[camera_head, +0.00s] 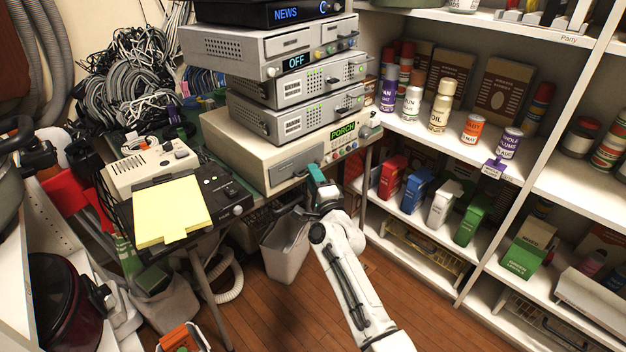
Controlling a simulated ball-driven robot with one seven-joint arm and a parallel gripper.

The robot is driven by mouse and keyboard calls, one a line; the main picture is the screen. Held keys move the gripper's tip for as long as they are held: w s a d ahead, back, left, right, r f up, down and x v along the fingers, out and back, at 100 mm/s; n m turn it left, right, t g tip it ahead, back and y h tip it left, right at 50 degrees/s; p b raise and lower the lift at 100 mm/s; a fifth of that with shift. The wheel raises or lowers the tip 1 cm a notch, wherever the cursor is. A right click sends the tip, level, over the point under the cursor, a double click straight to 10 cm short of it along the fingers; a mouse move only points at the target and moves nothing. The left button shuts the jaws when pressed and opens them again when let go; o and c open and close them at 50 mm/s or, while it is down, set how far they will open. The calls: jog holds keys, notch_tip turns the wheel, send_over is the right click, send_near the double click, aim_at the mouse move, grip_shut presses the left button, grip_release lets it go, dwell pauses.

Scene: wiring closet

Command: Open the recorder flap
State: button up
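A stack of recorder-like boxes stands on the table. The lowest, a cream recorder (238,150), has a green "PORCH" display and a row of small coloured buttons. A grey flap-like panel (293,166) on its front looks closed. My white arm reaches up from the bottom of the view. My gripper (317,176), with teal and dark parts, is just in front of the cream recorder's front, at the right side of the grey panel. Whether it touches the panel is unclear. The fingertips are too small and partly hidden to show their opening.
Above are grey units, one reading "OFF" (294,63), and a black "NEWS" unit (290,12). A yellow pad (170,210) lies at the table's left. A grey bin (285,245) stands beneath. Shelves (440,140) with jars and cartons line the right. Wood floor is open in front.

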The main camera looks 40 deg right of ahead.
jog(key=shift+w+d, duration=0.1)
jog(key=shift+w, duration=0.15)
jog(key=shift+c, duration=0.5)
grip_shut()
